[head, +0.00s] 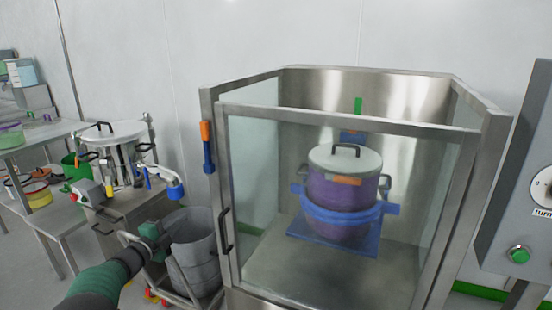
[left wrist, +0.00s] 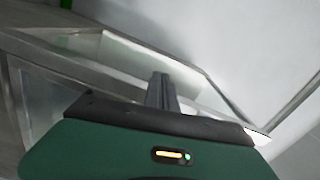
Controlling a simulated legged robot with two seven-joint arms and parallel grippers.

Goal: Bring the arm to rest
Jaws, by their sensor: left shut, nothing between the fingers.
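My left arm comes in from the lower left of the head view, with its green and dark left gripper (head: 158,234) in front of the grey bin and left of the glass cabinet. The gripper is shut and empty. In the left wrist view the closed dark fingers (left wrist: 162,88) point toward a metal-framed glass panel; I cannot tell how far off it is. My right gripper is not in view.
The glass cabinet (head: 228,170) has a dark door handle (head: 225,231) and holds a purple drum (head: 335,205) in a blue cradle. A grey bin (head: 192,240) and a steel cart (head: 125,212) stand left. A control box (head: 522,205) is at right.

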